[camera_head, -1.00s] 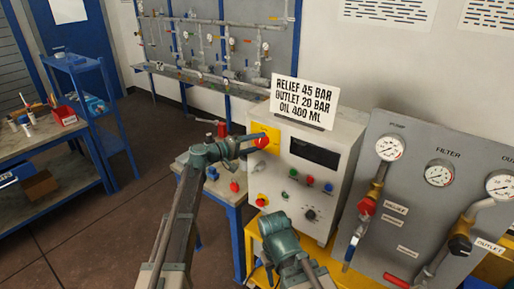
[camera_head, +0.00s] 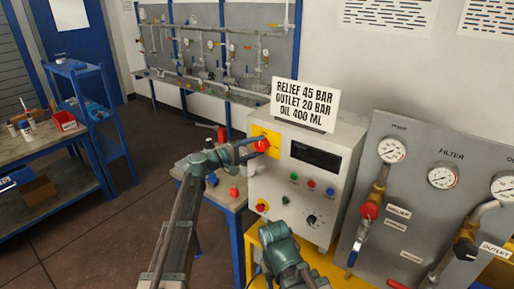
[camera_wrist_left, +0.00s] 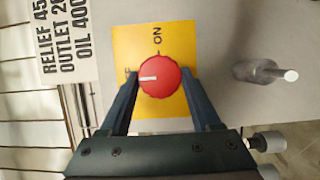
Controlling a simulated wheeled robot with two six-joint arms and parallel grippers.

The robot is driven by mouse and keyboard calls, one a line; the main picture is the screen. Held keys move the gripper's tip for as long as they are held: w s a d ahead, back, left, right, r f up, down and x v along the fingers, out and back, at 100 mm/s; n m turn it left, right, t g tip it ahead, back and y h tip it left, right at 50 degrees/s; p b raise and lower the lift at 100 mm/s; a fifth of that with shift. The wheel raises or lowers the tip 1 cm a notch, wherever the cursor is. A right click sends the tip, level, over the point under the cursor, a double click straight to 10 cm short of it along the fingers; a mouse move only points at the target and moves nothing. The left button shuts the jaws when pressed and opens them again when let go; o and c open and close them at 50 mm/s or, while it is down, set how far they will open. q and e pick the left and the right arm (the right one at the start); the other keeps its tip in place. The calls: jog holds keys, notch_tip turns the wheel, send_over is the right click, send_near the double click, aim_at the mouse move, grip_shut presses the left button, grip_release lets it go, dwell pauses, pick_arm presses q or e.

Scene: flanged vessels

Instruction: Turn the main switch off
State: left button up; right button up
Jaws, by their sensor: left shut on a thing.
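The main switch is a red round knob (camera_head: 261,145) on a yellow plate (camera_head: 257,132) at the upper left of the grey control box. It also shows in the left wrist view (camera_wrist_left: 165,78). My left gripper (camera_wrist_left: 158,84) is shut on the knob, one finger at each side. It also shows in the head view (camera_head: 256,146). In the left wrist view the knob's white mark points left, toward a label of which only an F shows beside the finger. The ON label (camera_wrist_left: 157,34) is above the knob. My right gripper is not in view; part of my right arm shows low in the head view.
The control box (camera_head: 338,148) has several coloured buttons, a black dial (camera_head: 311,220) and a red button (camera_head: 262,206). A sign (camera_head: 305,105) stands on it. A gauge panel (camera_head: 420,165) stands at right. In the wrist view a metal peg (camera_wrist_left: 265,73) sticks out right of the plate.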

pick_arm(q)
jog(key=o, duration=1.4)
jog(key=v, duration=1.4)
jog(key=shift+w+f, duration=0.1)
jog(key=s+d+f+m+g+y, duration=0.2)
jog(key=s+f+g+y, duration=0.1)
jog(key=s+f, duration=0.4)
jog(key=s+d+f+m+g+y, duration=0.2)
jog(key=s+d+f+g+y, duration=0.1)
jog(key=s+f, duration=0.45)
jog(key=s+a+f+m+g+y, duration=0.1)
jog(key=s+a+f+y, duration=0.35)
jog(key=s, duration=0.25)
jog(key=s+a+f+m+g+y, duration=0.2)
jog(key=s+a+f+y, duration=0.1)
jog(key=s+a+y, duration=0.25)
jog(key=s+d+m, duration=0.1)
jog(key=s+d, duration=0.1)
jog(key=d, duration=0.2)
jog(key=s+d+m, duration=0.1)
jog(key=d, duration=0.2)
jog(key=s+d+m, duration=0.1)
jog(key=s+d, duration=0.1)
jog(key=d, duration=0.2)
jog(key=shift+s+d+g, duration=0.3)
jog(key=shift+g, duration=0.1)
